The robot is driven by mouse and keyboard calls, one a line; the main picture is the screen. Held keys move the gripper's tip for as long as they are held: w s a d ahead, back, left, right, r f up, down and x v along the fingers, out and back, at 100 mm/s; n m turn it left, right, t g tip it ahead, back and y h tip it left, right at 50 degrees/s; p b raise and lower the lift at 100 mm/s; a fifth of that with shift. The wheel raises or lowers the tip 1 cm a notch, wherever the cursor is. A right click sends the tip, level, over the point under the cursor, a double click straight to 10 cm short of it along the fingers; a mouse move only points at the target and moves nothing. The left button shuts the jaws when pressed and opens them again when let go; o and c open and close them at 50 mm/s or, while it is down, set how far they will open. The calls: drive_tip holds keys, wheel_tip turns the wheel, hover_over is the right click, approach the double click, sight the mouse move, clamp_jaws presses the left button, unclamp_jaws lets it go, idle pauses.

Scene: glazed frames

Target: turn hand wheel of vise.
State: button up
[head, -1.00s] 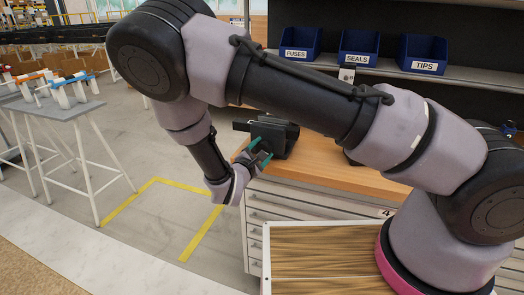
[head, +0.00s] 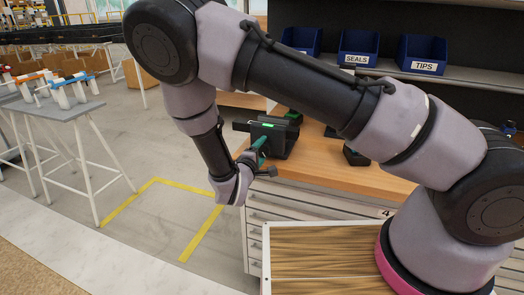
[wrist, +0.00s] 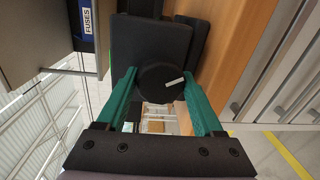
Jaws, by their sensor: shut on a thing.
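The dark vise (head: 280,142) stands on the near left corner of the wooden bench top, with a lit green strip on it. In the wrist view the vise body (wrist: 150,45) is a dark block, and its round black hand wheel (wrist: 152,88) has a short white mark tilted slightly up to the right. My gripper (wrist: 160,76) has its two green fingers shut on the wheel's left and right sides. In the head view my gripper (head: 260,148) is at the vise's near side, and the wheel cannot be made out there.
The wooden bench top (head: 328,165) sits over drawers (head: 275,204). Blue bins (head: 421,54) stand on a shelf behind. A grey side table (head: 50,115) with white and coloured parts is at left. The yellow-marked floor (head: 165,210) is clear.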

drive_tip(key=shift+s+d+f, duration=0.1)
drive_tip(key=shift+s+f, duration=0.1)
drive_tip(key=shift+f, duration=0.05)
drive_tip(key=o, duration=1.1)
drive_tip(key=shift+o, duration=1.2)
drive_tip(key=shift+w+r, duration=0.1)
drive_tip(key=v, duration=1.1)
